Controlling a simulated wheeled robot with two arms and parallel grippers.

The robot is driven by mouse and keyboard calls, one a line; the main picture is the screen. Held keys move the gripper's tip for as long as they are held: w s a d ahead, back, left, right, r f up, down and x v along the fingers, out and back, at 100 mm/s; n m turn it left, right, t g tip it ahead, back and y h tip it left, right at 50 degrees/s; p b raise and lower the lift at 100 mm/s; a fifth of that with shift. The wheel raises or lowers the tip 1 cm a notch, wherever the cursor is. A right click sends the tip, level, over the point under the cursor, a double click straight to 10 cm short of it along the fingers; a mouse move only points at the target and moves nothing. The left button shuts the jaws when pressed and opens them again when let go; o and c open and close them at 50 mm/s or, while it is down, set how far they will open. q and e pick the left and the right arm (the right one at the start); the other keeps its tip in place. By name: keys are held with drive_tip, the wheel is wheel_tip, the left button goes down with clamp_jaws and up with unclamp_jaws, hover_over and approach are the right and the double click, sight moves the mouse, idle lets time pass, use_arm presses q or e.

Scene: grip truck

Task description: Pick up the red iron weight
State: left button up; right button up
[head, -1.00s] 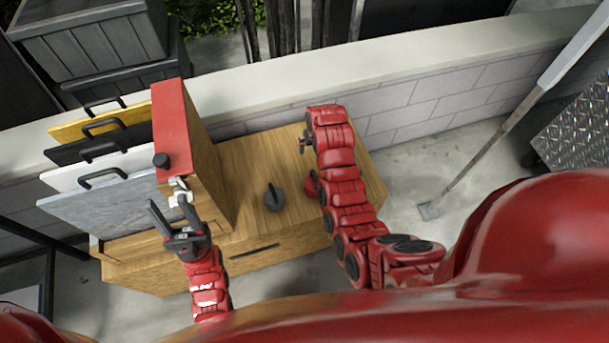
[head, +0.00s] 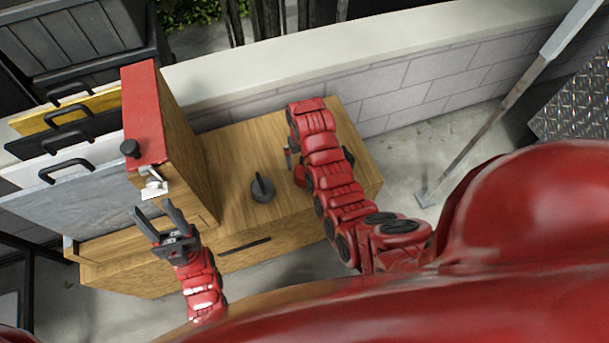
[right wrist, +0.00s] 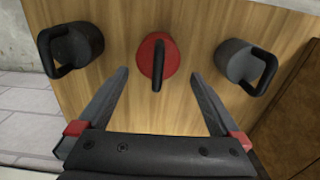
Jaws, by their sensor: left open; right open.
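The red weight (right wrist: 158,60) stands on the wooden cabinet top in the right wrist view, with a black handle upright on it. In the head view only a small part of it (head: 299,176) shows beside my right arm. My right gripper (right wrist: 155,90) is open and points at the cabinet top. Its fingers are spread to either side of the red weight, with the tips just short of it in the picture; nothing is held. My left gripper (head: 156,212) is open and empty in the head view, in front of the red-topped upright box (head: 145,115).
A grey weight (right wrist: 246,67) and a black weight (right wrist: 72,48) stand either side of the red one. The grey one also shows in the head view (head: 262,189). Handled panels (head: 70,190) stand at the left. A low block wall (head: 430,95) runs behind the cabinet.

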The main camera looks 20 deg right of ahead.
drive_tip(key=shift+s+d+f+p, duration=0.1)
drive_tip(key=shift+f+p, duration=0.2)
drive_tip(key=shift+f, duration=1.1)
drive_tip(key=shift+d+f+p, duration=0.1)
drive_tip(key=shift+f+p, duration=0.15)
drive_tip(key=shift+f, duration=1.15)
clamp_jaws()
